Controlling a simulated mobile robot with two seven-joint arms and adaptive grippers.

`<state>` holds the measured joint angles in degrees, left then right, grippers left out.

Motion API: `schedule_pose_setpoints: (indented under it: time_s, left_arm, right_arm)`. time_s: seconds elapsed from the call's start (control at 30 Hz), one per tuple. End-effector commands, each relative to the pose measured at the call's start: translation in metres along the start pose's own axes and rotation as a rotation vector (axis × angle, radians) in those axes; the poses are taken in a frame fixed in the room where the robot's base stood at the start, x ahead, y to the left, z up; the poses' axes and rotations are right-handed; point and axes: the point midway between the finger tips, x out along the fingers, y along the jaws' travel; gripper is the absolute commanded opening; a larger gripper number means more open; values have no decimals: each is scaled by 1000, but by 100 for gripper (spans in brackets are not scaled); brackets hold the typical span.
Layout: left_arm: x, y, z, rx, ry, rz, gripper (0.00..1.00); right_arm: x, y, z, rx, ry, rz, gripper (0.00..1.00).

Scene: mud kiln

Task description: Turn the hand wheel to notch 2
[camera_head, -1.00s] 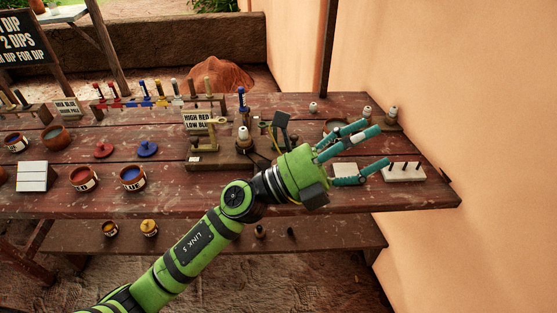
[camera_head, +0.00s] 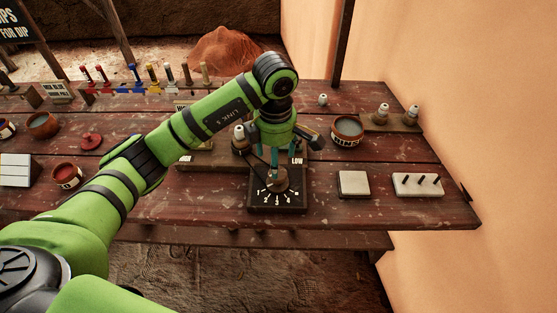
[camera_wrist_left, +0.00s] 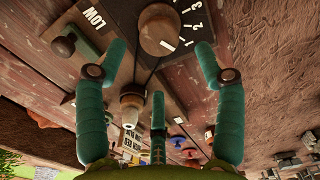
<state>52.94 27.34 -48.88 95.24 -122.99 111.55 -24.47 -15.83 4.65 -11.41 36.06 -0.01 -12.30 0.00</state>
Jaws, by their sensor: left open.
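The hand wheel is a round brown knob (camera_head: 278,181) on a black dial plate (camera_head: 291,203) with white numerals, at the front middle of the table. In the left wrist view the knob (camera_wrist_left: 158,28) carries a short white mark on its numeral side, toward the 1 end; its exact setting is hard to tell. My left gripper (camera_head: 283,164) points down just above the wheel, its teal fingers open. In the left wrist view the gripper (camera_wrist_left: 161,48) has its fingertips spread on either side of the knob's area, holding nothing. My right gripper is out of view.
A pale square tile (camera_head: 353,184) and a pegged white block (camera_head: 418,185) lie to the right. A bowl (camera_head: 347,131) stands behind them.

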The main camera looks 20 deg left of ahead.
Motion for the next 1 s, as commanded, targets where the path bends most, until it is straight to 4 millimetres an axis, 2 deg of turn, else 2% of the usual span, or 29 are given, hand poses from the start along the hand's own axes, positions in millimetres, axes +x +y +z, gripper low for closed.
schedule_pose_setpoints:
  time_s: [0.1,0.23,0.33,0.4,0.53,0.67,0.77,0.8,1.0]
  left_arm:
    - [18,-2,0,-1,0,-6,69]
    - [36,-2,1,1,-2,-5,69]
    - [46,-1,1,0,-3,-3,69]
    - [49,-1,1,1,-4,-2,69]
    - [51,-1,1,2,-5,-1,69]
    - [51,-1,1,2,-5,-1,69]
    - [51,-1,1,2,-5,-1,33]
    - [51,-1,1,1,-5,-1,17]
    - [52,-1,0,0,-2,-3,15]
  right_arm:
    - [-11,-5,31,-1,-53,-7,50]
    - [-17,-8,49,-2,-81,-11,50]
    - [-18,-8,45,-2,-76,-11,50]
    - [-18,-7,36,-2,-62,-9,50]
    - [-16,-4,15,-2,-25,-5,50]
    - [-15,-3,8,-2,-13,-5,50]
    - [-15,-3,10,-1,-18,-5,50]
    - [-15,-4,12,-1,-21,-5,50]
    - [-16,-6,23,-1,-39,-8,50]
